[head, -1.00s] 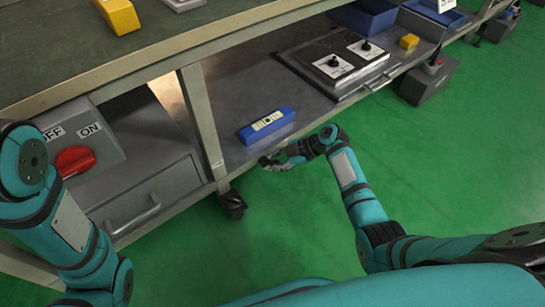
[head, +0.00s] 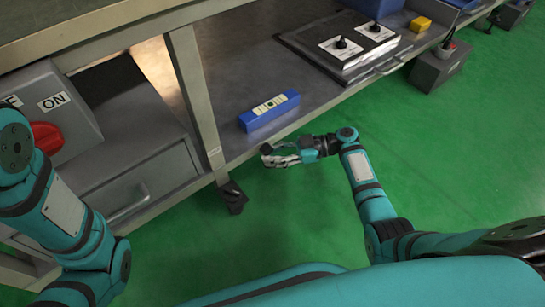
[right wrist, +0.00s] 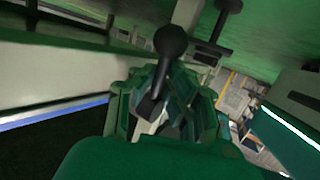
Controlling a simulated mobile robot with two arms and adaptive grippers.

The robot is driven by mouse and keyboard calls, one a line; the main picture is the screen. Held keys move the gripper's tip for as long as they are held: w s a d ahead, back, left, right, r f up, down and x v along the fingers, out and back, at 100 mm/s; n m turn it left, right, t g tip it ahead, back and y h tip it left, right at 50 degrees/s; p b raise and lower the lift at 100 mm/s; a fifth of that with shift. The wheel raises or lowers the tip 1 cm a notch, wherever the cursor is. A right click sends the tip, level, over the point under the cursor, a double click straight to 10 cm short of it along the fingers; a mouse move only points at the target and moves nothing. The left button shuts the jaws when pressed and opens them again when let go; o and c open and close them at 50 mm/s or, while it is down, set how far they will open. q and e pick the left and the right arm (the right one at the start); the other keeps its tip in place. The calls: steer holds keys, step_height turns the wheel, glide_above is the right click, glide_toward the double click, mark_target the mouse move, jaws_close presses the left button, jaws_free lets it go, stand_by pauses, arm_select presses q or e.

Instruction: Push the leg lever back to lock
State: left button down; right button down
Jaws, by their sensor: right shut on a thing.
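A black lever with a round ball knob (right wrist: 171,42) shows in the right wrist view, its shaft running down between the green gripper fingers. I take it to be the leg lever. My right gripper (right wrist: 165,105) is shut on it. In the head view my right gripper (head: 272,157) is just outside the shelf's front edge, low over the green floor, with a dark knob at its fingertips. How the lever joins the leg is hidden. A table leg (head: 197,95) with a black foot (head: 232,196) stands left of this gripper. My left arm shows, but its gripper is out of view.
A blue block (head: 269,112) lies on the lower shelf (head: 245,75) near its edge. A panel with two black knobs (head: 345,45) sits farther back. A grey box with a red switch (head: 46,138) and a drawer (head: 140,190) are at left. The green floor in front is clear.

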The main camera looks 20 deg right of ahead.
steer(key=shift+f, duration=0.1)
stand_by(0.3)
steer(key=c, duration=1.6)
jaws_free()
steer(key=shift+d, duration=0.1)
steer(key=v, duration=1.1)
steer(key=shift+d, duration=0.35)
steer(key=shift+s, duration=0.15)
